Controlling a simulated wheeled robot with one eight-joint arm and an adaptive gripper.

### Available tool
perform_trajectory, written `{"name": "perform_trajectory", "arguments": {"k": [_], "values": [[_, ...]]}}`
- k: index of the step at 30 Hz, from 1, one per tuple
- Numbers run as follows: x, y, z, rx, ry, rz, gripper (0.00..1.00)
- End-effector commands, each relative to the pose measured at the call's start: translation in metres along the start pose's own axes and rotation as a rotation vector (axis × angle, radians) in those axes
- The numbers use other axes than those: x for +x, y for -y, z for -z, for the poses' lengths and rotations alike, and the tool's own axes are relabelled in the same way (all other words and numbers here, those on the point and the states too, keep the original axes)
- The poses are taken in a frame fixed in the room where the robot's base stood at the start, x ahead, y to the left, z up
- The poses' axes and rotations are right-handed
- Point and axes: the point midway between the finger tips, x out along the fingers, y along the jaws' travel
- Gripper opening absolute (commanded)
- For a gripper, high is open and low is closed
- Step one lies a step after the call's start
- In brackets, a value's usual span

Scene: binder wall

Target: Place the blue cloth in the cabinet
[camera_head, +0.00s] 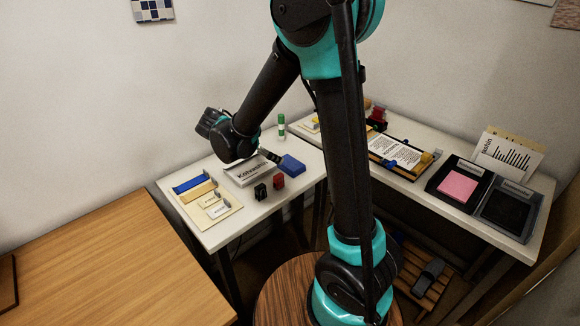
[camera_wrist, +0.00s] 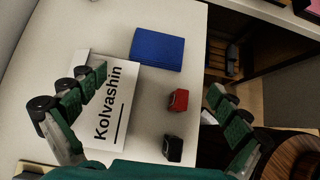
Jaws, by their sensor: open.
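A flat blue rectangle that looks like the folded blue cloth (camera_head: 291,164) lies on the white table. It also shows in the wrist view (camera_wrist: 157,50), beside the white box marked "Kolvashin". My gripper (camera_head: 268,154) is above that box, just left of the cloth. In the wrist view my gripper (camera_wrist: 158,83) has its green-padded fingers spread wide, with nothing between the pads. The cloth lies beyond the fingertips, not touched. I cannot make out the cabinet for certain in either view.
The white box (camera_wrist: 112,95) lies below my fingers. A red block (camera_wrist: 177,100) and a black block (camera_wrist: 173,148) stand near the table edge. A green-white glue stick (camera_head: 281,125) stands behind. Black trays (camera_head: 507,210) sit on the right table. The wooden desk (camera_head: 110,260) is mostly clear.

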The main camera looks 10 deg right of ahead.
Motion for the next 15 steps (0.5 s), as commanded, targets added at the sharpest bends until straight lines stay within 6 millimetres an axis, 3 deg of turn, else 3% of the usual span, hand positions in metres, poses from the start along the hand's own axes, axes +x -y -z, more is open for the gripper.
{"name": "perform_trajectory", "arguments": {"k": [9,15], "values": [[0.062,0.0,0.0,0.004,-0.001,0.002,1.0],[0.079,0.0,0.0,0.003,-0.001,0.0,1.0]]}}
